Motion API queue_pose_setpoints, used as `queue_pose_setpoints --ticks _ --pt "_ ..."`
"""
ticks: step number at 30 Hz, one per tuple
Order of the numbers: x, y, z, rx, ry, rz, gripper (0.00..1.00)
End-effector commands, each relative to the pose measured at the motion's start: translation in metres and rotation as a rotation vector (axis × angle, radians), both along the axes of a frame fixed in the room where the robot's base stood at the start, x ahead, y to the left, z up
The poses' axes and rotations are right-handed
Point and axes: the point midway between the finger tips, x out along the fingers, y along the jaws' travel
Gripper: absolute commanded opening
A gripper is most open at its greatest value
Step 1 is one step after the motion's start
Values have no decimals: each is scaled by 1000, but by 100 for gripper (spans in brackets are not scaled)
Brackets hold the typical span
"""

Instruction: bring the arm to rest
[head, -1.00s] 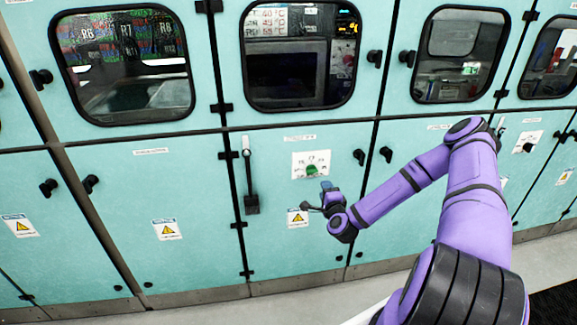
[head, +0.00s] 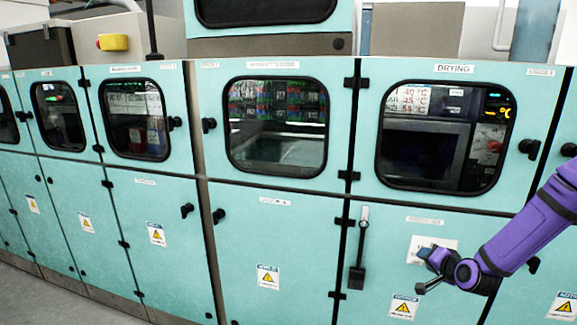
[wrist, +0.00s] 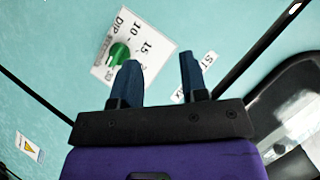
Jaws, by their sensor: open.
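My purple arm (head: 528,229) reaches in from the right edge of the head view. My gripper (head: 424,270) is in front of the lower panel of the machine marked DRYING. In the wrist view my gripper (wrist: 160,75) has its two dark blue fingers apart, with nothing between them. A green knob (wrist: 119,53) on a white dial plate (wrist: 134,45) lies beyond the left finger, and a gap to it cannot be judged. In the head view the plate (head: 418,243) is partly hidden by my gripper, and the knob is hidden.
A lever handle (head: 359,250) stands upright on the panel left of my gripper. Black door latches, such as one (head: 529,148) near the DRYING window (head: 446,138), stick out. The row of teal cabinets runs on to the left, with grey floor (head: 40,290) before it.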

Motion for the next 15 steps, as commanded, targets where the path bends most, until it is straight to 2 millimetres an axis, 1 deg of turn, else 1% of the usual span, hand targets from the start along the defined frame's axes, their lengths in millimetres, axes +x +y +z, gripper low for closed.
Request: queue_pose_setpoints --ticks 1,8,15 --pt "0 4 12 -48 20 28 40" --pt "-12 15 56 -240 136 127 40" --pt "-33 26 109 -415 243 195 40"
